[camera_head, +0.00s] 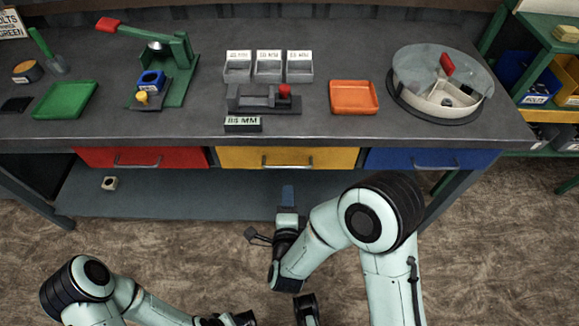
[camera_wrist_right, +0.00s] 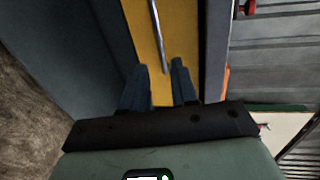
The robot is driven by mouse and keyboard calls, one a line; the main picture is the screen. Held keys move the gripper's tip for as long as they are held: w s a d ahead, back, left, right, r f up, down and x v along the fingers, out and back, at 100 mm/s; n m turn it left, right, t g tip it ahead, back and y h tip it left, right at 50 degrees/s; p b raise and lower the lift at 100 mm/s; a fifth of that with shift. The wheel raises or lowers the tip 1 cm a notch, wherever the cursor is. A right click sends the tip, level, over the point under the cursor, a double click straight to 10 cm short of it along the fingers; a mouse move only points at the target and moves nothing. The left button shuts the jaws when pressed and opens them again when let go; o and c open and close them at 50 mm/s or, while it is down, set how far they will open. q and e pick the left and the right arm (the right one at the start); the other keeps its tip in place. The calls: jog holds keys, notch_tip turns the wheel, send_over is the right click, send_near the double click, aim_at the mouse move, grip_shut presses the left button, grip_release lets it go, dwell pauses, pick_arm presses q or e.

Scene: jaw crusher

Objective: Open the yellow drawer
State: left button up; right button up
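The yellow drawer (camera_head: 235,158) is in the middle of the bench front, between a red and a blue drawer, and looks shut. Its metal bar handle (camera_head: 287,165) runs across its front. My right gripper (camera_head: 288,192) is below and in front of this handle, pointing toward the bench. In the right wrist view, the two dark blue fingers (camera_wrist_right: 159,75) are apart with nothing between them. The yellow front (camera_wrist_right: 140,20) and the end of the handle (camera_wrist_right: 157,35) lie beyond the fingertips. My left arm is low at the left; its gripper is not clear at the bottom edge.
The red drawer (camera_head: 140,158) and blue drawer (camera_head: 430,158) flank the yellow one. The worktop (camera_head: 330,50) holds a green tray (camera_head: 65,100), a green press, an orange tray (camera_head: 354,97) and a round container. A lower shelf (camera_head: 180,200) runs beneath the drawers.

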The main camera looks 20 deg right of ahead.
aim_at(288, 168)
jog(key=x, duration=1.2)
jog(key=shift+s, duration=0.1)
grip_shut()
